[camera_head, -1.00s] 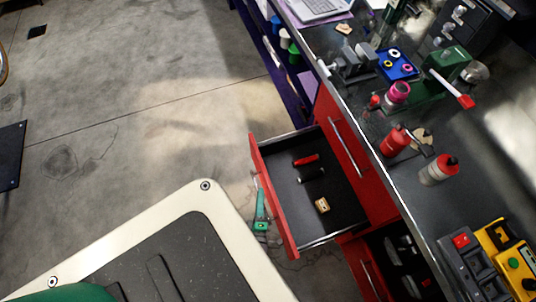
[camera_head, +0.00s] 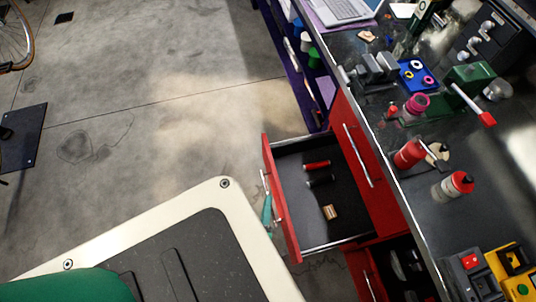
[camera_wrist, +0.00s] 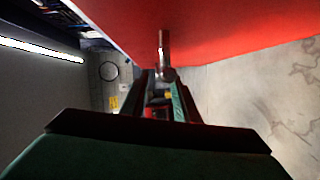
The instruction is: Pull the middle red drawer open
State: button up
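The middle red drawer (camera_head: 282,205) stands far out from the red cabinet, its dark inside in view. Its light bar handle (camera_head: 263,185) is on the outer face. My gripper (camera_head: 267,212) is at that face, partly hidden by the drawer front in the head view. In the wrist view the red drawer front (camera_wrist: 240,30) fills the top, and the handle (camera_wrist: 165,55) ends at the tips of my gripper (camera_wrist: 165,85). A narrow gap shows between the fingers. Whether they press on the handle is not clear.
The drawer holds a red-handled item (camera_head: 316,165), a dark item (camera_head: 320,181) and a small wooden block (camera_head: 330,212). A closed red drawer front (camera_head: 362,165) is behind it. Another open drawer (camera_head: 405,270) is at lower right. Floor (camera_head: 180,120) left of the drawer is clear.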

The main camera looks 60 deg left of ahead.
jog(key=v, duration=0.7)
jog(key=shift+s+d, duration=0.15)
jog(key=shift+s, duration=0.05)
jog(key=shift+w+r, duration=0.1)
